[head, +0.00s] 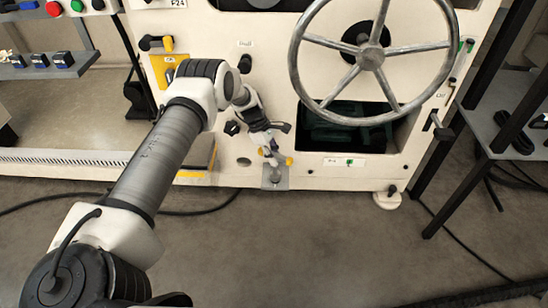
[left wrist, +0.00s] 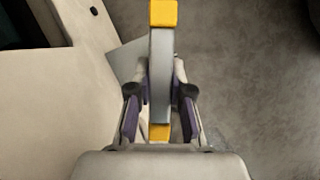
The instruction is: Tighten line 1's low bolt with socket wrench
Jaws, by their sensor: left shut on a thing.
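My left gripper (head: 272,148) reaches down to the low front of the cream machine. It is shut on the socket wrench (head: 289,161), a grey bar with yellow ends. In the left wrist view the wrench (left wrist: 160,75) stands between the two dark-padded fingers of the gripper (left wrist: 160,95), one yellow end beyond them and the other close to the palm. Below the wrench, a small grey bracket (head: 273,184) sits at the machine's bottom edge. The bolt itself is hidden or too small to make out, and I cannot tell whether the socket sits on it. My right gripper is not in view.
A large spoked handwheel (head: 370,57) stands out from the machine, up and right of the gripper. A dark opening (head: 345,128) lies below it. A grey table (head: 510,125) with black legs is at right. A black cable (head: 205,211) lies on the open floor.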

